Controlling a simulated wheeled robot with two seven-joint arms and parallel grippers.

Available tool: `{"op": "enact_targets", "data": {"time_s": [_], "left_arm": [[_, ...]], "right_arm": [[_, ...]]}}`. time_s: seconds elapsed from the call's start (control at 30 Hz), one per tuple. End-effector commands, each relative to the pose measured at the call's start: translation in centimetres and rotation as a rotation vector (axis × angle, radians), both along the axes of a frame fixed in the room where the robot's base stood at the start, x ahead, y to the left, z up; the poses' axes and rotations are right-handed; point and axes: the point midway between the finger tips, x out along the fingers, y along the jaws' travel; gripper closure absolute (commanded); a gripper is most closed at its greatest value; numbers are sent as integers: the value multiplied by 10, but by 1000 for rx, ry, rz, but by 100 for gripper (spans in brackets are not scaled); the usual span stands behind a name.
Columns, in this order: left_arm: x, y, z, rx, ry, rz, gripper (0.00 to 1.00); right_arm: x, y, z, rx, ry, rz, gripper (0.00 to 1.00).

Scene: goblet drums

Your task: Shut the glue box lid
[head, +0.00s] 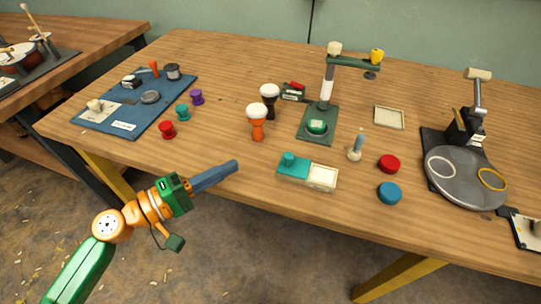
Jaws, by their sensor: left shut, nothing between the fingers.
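A low box (293,181), which looks like the glue box, sits near the table's front edge at the middle. Its left part has a teal top with a teal knob (288,158). Its right part shows a cream, recessed-looking surface (322,177); I cannot tell how far the lid covers it. My left gripper (234,167) is shut and empty, to the left of the box and apart from it, over the table's front edge. My right gripper is out of view.
A small brush (356,145) stands right of the box, with red (388,163) and blue (389,192) round pieces beyond. Two goblet drums (257,122) and a green press stand (318,125) are behind. A blue mat (130,117) lies left. The table between gripper and box is clear.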

Motion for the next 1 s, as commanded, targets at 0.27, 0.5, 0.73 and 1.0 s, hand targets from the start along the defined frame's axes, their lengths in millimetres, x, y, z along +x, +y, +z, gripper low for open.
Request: {"op": "enact_targets", "data": {"time_s": [0.27,0.5,0.73,1.0], "left_arm": [[35,-49,5,0,-2,-1,100],[28,-81,1,1,1,0,100],[27,-86,-2,3,0,2,100],[24,-95,0,0,3,0,100]], "right_arm": [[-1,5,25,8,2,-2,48],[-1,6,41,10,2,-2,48],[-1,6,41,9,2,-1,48],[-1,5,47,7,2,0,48]]}}
